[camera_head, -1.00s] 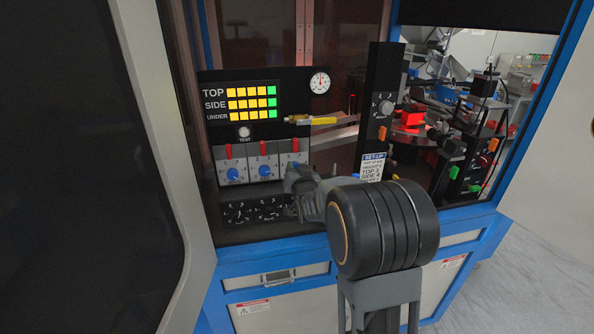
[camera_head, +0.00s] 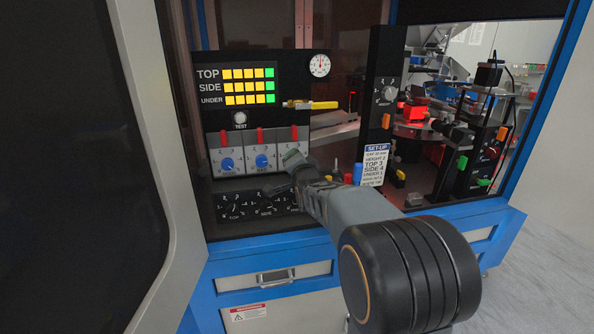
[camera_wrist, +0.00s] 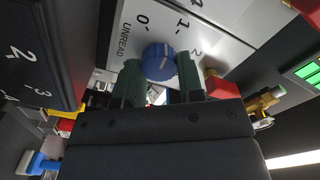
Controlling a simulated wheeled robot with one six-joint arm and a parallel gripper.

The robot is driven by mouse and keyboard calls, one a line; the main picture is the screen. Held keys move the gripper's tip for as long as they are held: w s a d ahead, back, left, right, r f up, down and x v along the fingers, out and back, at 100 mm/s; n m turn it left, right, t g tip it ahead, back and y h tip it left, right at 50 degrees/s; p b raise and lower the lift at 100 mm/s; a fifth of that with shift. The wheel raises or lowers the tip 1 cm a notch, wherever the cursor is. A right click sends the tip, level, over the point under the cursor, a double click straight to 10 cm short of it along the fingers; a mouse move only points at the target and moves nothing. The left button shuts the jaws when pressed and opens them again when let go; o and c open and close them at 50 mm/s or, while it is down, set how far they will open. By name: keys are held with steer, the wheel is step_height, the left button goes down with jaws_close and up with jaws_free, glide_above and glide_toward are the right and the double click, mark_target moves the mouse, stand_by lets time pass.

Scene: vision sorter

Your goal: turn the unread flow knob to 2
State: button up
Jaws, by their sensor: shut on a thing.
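The unread flow knob (camera_wrist: 159,62) is blue, on a white panel marked UNREAD with a scale of numbers. Its pale pointer line points up, seemingly between 0 and 1; the exact reading is hard to tell. My gripper (camera_wrist: 159,78) has its dark green fingers on either side of the knob, shut on it. The other two panels show blue knobs (camera_head: 228,165) and (camera_head: 263,161).
A black row of dials (camera_head: 240,206) sits below the panels. A yellow fitting (camera_head: 312,105) sticks out above right. The open cabinet door (camera_head: 110,170) is at left.

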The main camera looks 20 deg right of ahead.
steer(key=m+b, duration=0.3)
steer(key=m, duration=0.3)
steer(key=shift+f, duration=0.15)
steer(key=m, duration=0.7)
steer(key=shift+b, duration=0.3)
steer(key=shift+m, duration=0.3)
steer(key=o, duration=0.9)
steer(key=s+a, duration=0.1)
steer(key=s, duration=0.8)
steer(key=s+a+b, duration=0.1)
steer(key=s, duration=0.3)
steer(key=shift+s+a, duration=0.25)
steer(key=shift+a, duration=0.1)
